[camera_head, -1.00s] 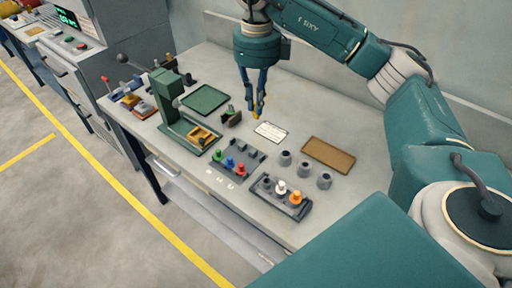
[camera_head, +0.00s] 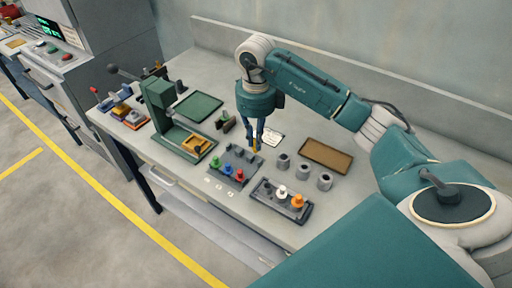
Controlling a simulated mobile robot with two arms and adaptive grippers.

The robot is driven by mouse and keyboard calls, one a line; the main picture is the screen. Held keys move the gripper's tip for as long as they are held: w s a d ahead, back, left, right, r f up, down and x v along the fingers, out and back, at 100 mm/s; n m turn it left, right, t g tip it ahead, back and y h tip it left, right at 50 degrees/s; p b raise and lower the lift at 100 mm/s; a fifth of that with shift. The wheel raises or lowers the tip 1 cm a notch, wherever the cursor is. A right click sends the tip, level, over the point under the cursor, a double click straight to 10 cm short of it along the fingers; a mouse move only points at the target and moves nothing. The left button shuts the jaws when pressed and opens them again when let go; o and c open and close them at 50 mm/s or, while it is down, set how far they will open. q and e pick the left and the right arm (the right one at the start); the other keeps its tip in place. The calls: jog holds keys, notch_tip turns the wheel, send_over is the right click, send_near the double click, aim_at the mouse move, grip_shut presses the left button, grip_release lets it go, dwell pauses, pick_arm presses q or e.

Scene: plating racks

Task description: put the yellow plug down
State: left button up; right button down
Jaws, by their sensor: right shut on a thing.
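My right gripper (camera_head: 257,143) is shut on the yellow plug (camera_head: 256,148), a small yellow piece at its fingertips. It hangs over or just beyond the far right end of the dark grey rack (camera_head: 247,156) that holds a green, a blue and a red plug. I cannot tell whether the yellow plug touches the rack. A second dark rack (camera_head: 266,195), nearer the bench front, holds a white plug (camera_head: 282,191) and an orange plug (camera_head: 298,201). My left gripper is out of view.
Three grey cylinders (camera_head: 302,170) stand right of the gripper, before a brown mat (camera_head: 326,155). A white card (camera_head: 272,138) lies close behind the fingers. A green press (camera_head: 160,103) and a green tray (camera_head: 198,107) are to the left. The bench's far right is clear.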

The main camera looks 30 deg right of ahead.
aim_at(256, 152)
jog(key=shift+f+p, duration=0.45)
jog(key=shift+f, duration=1.75)
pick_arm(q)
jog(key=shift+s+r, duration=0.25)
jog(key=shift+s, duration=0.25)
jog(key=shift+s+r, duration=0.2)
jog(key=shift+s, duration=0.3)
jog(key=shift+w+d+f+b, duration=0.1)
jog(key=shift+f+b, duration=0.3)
pick_arm(e)
jog(key=shift+f, duration=0.45)
jog(key=c, duration=1.8)
grip_release()
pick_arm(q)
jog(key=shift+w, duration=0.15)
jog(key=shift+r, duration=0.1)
pick_arm(e)
jog(key=shift+r, duration=0.1)
